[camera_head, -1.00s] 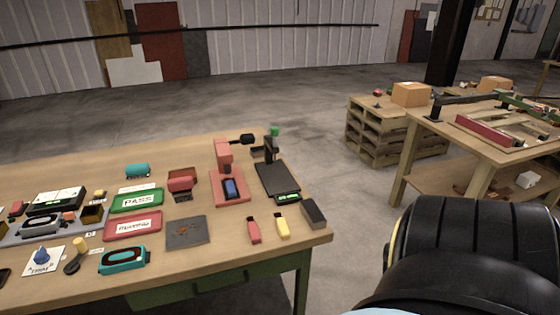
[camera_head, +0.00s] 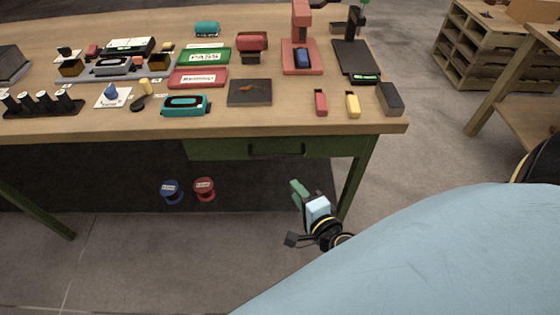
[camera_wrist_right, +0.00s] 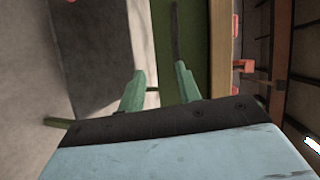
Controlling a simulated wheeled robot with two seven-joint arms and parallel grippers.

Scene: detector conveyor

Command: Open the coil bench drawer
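The coil bench (camera_head: 300,129) has a green drawer (camera_head: 222,148) under the right part of its top, and the drawer looks shut. Its dark bar handle (camera_head: 276,151) is on the front. In the right wrist view the handle (camera_wrist_right: 174,32) shows as a dark bar against the green drawer front (camera_wrist_right: 191,50). My right gripper (camera_head: 299,189) is below and slightly right of the handle, apart from it. Its green fingers are spread with nothing between them, and the gap (camera_wrist_right: 159,72) shows in the right wrist view. My left gripper is not in view.
The bench top carries trays, a red press stand (camera_head: 301,55), a black scale (camera_head: 352,58) and small blocks near the front edge. A bench leg (camera_head: 355,178) stands right of my gripper. Blue (camera_head: 171,191) and red (camera_head: 204,188) spools lie below the bench.

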